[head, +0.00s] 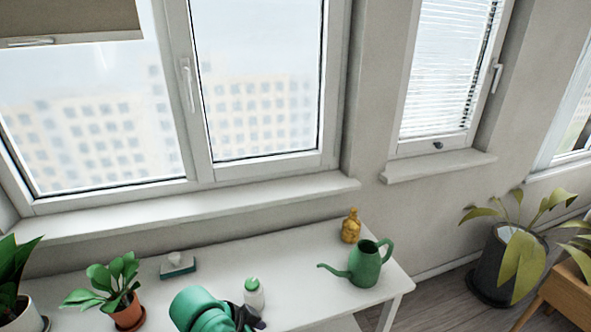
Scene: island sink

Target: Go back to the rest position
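No gripper fingers show in the head view. A rounded teal part with a dark piece at its right side rises from the bottom edge, left of the middle; it may be part of my own arm, but I cannot tell which arm. Both my grippers are out of sight. The white table (318,297) below the window fills the lower middle.
On the table stand a green watering can (365,264), an amber bottle (351,227), a white bottle (254,297), a teal-and-white box (177,266) and a potted plant (129,312). A dark planter (500,270) stands on the floor at right.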

